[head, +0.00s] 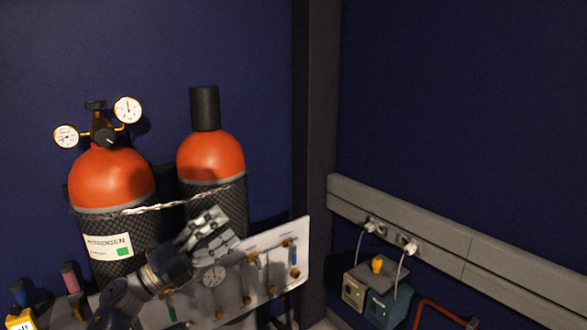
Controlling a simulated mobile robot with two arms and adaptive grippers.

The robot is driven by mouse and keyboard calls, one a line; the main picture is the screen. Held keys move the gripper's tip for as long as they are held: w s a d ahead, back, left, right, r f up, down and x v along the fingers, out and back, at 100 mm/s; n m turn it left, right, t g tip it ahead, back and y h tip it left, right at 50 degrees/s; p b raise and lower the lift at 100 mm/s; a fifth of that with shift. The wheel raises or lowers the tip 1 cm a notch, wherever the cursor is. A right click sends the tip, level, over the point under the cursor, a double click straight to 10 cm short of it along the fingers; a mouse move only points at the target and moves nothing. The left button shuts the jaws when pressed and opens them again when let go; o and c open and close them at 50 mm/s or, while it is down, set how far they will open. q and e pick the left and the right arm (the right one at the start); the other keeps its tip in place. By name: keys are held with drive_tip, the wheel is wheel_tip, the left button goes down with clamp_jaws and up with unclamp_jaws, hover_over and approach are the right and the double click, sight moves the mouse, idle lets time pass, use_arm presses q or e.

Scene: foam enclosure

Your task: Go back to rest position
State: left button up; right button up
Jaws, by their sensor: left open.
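My left gripper (219,232) shows in the head view, low and left of centre, on an arm that comes in from the lower left. It is open, with its fingers spread and nothing between them. It is in front of the chained gas cylinders and overlaps the upper part of a pale valve panel. I cannot tell from this one view how far it is from them. My right gripper is not in view.
An orange nitrogen cylinder (112,178) with two gauges and a second orange cylinder (211,155) stand behind a chain (150,207). A valve panel (300,243) stands below. Two small boxes (381,301) sit under a grey wall rail (440,236) at right.

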use_arm(q)
drive_tip(key=w+a+r+n+t+y, duration=0.3)
drive_tip(key=w+a+n+t+y, duration=0.3)
drive_tip(key=a+n+t+y, duration=0.6)
drive_tip(key=w+a+f+n+g+y, duration=0.5)
drive_tip(key=a+f+n+y, duration=0.25)
drive_tip(key=n, duration=0.85)
drive_tip(key=s+d+f+n+g, duration=0.1)
drive_tip(key=s+f+g, duration=0.3)
drive_tip(key=f, duration=1.4)
drive_tip(key=s+d+f+g, duration=0.15)
drive_tip(key=s+f, duration=0.45)
drive_tip(key=f, duration=1.1)
drive_tip(key=s+d+f+g, duration=0.2)
drive_tip(key=s+f+g, duration=0.2)
drive_tip(key=s+f, duration=0.95)
drive_tip(key=s+d+f+g, duration=0.2)
drive_tip(key=s+f+g, duration=0.1)
drive_tip(key=s+f, duration=1.05)
drive_tip(key=s+d+f+g, duration=0.1)
drive_tip(key=s+f+g, duration=0.1)
drive_tip(key=s, duration=0.9)
drive_tip(key=s+d+f+g, duration=0.2)
drive_tip(key=s+f, duration=0.2)
drive_tip(key=s, duration=0.6)
drive_tip(key=s+d+f+g+h, duration=0.1)
drive_tip(key=s+d+f+g, duration=0.1)
drive_tip(key=s, duration=0.9)
drive_tip(key=shift+s+f+n, duration=0.3)
drive_tip(key=shift+f, duration=0.55)
